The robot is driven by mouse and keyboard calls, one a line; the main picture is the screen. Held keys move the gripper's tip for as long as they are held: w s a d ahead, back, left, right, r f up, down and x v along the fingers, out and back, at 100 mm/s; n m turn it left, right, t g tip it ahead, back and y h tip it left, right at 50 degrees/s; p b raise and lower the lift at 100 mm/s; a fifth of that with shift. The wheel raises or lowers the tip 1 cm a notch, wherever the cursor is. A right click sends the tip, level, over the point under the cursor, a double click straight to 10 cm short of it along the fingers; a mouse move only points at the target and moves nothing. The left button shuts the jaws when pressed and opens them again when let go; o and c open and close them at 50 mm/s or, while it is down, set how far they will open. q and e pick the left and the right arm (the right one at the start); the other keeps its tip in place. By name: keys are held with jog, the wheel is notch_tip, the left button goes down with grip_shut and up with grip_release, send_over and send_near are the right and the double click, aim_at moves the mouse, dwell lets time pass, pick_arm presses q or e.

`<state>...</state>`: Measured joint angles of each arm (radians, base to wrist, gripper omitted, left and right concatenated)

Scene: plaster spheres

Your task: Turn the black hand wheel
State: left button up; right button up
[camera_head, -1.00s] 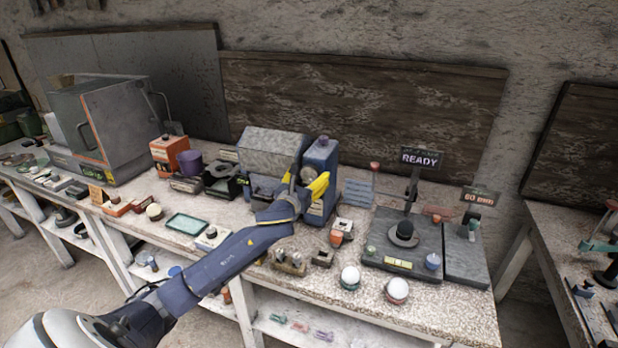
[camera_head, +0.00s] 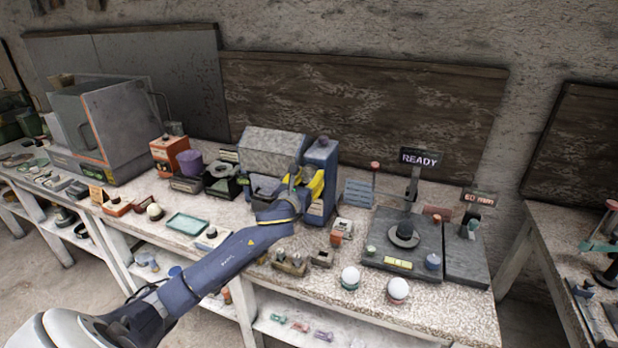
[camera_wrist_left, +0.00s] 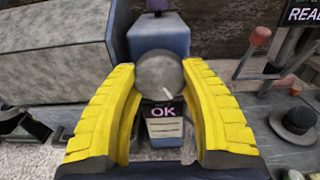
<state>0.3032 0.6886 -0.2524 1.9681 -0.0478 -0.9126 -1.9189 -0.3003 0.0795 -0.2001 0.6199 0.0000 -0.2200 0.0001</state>
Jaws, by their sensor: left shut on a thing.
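The black hand wheel (camera_wrist_left: 160,77) is a round, dark grey disc with a short pale mark near its lower edge. It shows in the left wrist view at the front of a blue machine housing (camera_wrist_left: 160,38). My left gripper (camera_wrist_left: 160,70) has its yellow ribbed fingers on both sides of the wheel and is shut on it. In the head view, my left gripper (camera_head: 304,184) is at the blue machine housing (camera_head: 321,165), and its fingers largely hide the wheel. My right gripper is in neither view.
Below the wheel is a panel reading OK (camera_wrist_left: 165,115). A grey block-shaped cover (camera_head: 272,150) stands left of the housing. To the right are a red-topped lever (camera_head: 375,168), a READY sign (camera_head: 420,158) and two white spheres (camera_head: 350,277) near the bench's front edge.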

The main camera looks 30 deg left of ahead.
pick_arm(q)
jog(key=shift+f+n, duration=0.1)
jog(key=shift+n, duration=0.3)
jog(key=n, duration=0.6)
jog(key=shift+d+n, duration=0.1)
jog(key=shift+n, duration=0.2)
jog(key=n, duration=0.4)
jog(key=shift+d+n, duration=0.1)
jog(key=shift+n, duration=0.2)
jog(key=n, duration=0.3)
jog(key=shift+n, duration=0.3)
jog(key=n, duration=0.7)
jog(key=shift+r, duration=0.2)
jog(key=n, duration=0.4)
jog(key=shift+r, duration=0.15)
jog(key=shift+r+n, duration=0.1)
jog(key=shift+n, duration=1.3)
jog(key=shift+r+n, duration=0.15)
jog(key=shift+n, duration=0.15)
